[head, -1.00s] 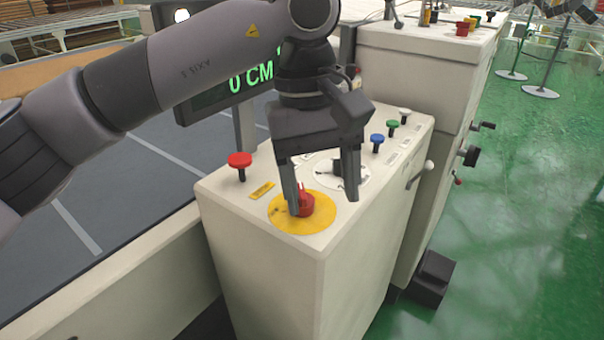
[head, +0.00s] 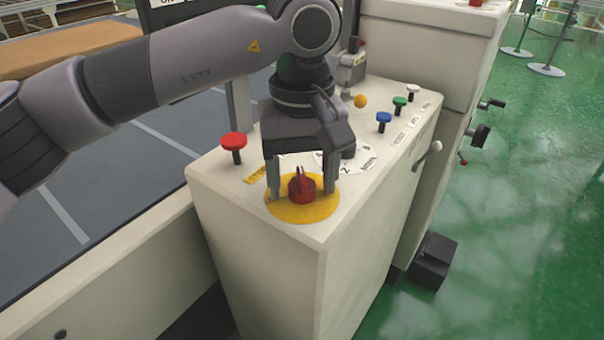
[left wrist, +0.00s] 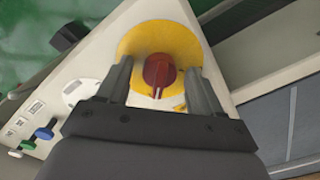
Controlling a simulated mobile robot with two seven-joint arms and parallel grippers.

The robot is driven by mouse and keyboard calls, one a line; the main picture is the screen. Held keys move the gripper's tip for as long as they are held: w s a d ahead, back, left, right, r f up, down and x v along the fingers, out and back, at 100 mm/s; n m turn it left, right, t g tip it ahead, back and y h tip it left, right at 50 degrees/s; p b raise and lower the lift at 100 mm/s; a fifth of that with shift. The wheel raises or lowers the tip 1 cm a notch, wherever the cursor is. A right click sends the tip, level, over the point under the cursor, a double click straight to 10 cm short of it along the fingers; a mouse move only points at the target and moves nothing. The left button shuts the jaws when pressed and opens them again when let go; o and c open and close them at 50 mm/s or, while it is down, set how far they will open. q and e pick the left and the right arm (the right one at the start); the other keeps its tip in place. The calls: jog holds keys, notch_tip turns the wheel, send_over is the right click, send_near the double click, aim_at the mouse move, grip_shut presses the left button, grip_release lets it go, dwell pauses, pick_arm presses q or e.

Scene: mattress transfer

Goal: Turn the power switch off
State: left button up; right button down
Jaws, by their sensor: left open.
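The power switch (head: 301,188) is a red rotary knob on a round yellow plate (head: 318,210), on top of the white control cabinet (head: 268,260). In the left wrist view the red knob (left wrist: 158,74) lies between the fingertips, with its ridge running roughly along the fingers. My left gripper (head: 302,193) is open, pointing down, with one finger on each side of the knob. A gap shows between each finger and the knob in the left wrist view. My right gripper is not in view.
A red mushroom button (head: 234,141) stands left of the gripper. Blue (head: 383,119), green (head: 400,102) and white buttons line the cabinet's right part. A side lever (head: 433,148) sticks out on the right.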

pick_arm(q)
jog(key=c, duration=1.1)
jog(key=shift+o, duration=0.2)
